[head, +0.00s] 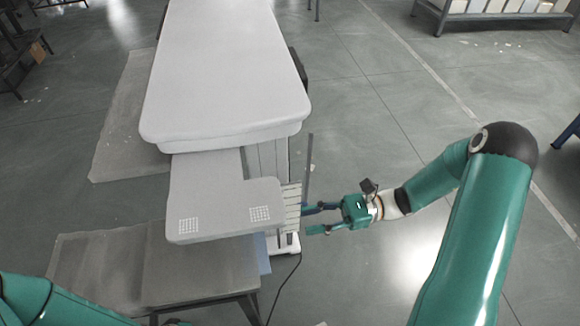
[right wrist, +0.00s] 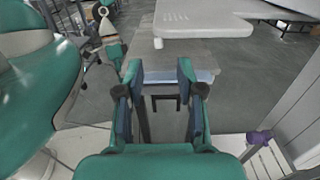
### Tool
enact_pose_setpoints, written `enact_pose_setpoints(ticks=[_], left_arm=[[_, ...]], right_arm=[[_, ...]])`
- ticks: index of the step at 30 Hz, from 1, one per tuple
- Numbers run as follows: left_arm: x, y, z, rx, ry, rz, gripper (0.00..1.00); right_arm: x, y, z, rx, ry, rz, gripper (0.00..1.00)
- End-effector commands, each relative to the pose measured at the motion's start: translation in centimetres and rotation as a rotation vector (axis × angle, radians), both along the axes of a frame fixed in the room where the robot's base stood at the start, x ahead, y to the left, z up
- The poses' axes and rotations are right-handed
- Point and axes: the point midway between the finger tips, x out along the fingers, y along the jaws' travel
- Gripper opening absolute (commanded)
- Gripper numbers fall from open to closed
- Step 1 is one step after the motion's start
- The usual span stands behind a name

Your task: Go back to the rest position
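My right gripper (head: 306,219) is at the right side of the white slatted column (head: 291,210), beside the grey table's lower shelf. Its two fingers are apart and nothing shows between them. In the right wrist view the right gripper (right wrist: 158,70) is also open and empty, with floor and a dark low frame beyond. My left arm (head: 40,300) enters at the lower left of the head view, with its gripper out of sight there. In the right wrist view, part of my left arm (right wrist: 110,45) shows at upper left; its finger state is unclear.
A long light-grey table (head: 220,70) runs away from me, with a lower shelf (head: 215,205) at its near end. A grey bench (head: 150,270) stands in front. A purple knob (right wrist: 258,138) sits at right in the wrist view. Floor (head: 370,110) to the right is open.

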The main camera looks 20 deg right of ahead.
Motion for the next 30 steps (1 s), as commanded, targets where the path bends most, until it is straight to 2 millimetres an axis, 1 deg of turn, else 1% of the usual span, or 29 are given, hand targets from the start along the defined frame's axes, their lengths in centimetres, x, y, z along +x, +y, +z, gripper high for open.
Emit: enact_pose_setpoints(ticks=[5,8,11,13,16,18,21,22,25,27,30], left_arm=[[0.0,0.0,0.1,0.000,0.000,0.000,0.00],[0.0,0.0,0.6,0.000,0.000,0.000,0.00],[0.0,0.0,1.4,0.000,0.000,0.000,0.00],[0.0,0.0,2.1,0.000,0.000,0.000,0.00],[0.0,0.0,3.4,0.000,0.000,0.000,0.00],[0.0,0.0,4.2,0.000,0.000,0.000,0.00],[0.0,0.0,5.4,0.000,0.000,0.000,0.00],[0.0,0.0,5.7,0.000,0.000,0.000,0.00],[0.0,0.0,6.7,0.000,0.000,0.000,0.00],[0.0,0.0,7.3,0.000,0.000,0.000,0.00],[0.0,0.0,7.8,0.000,0.000,0.000,0.00]], right_arm=[[-0.2,0.3,-0.2,-0.012,0.003,0.011,0.38],[-1.0,1.6,-1.2,-0.066,0.013,0.059,0.38],[-2.9,3.6,-3.3,-0.182,0.018,0.160,0.38],[-5.0,5.1,-5.4,-0.300,0.005,0.263,0.38],[-8.3,6.6,-8.6,-0.500,-0.063,0.443,0.38],[-10.3,6.8,-10.7,-0.644,-0.151,0.572,0.38],[-11.8,6.6,-13.0,-0.832,-0.327,0.738,0.38],[-11.9,6.5,-13.5,-0.883,-0.390,0.782,0.38],[-11.5,6.5,-14.6,-1.022,-0.615,0.898,0.38],[-10.7,6.8,-14.8,-1.091,-0.771,0.948,0.38],[-9.6,7.7,-14.6,-1.154,-0.955,0.983,0.38]])
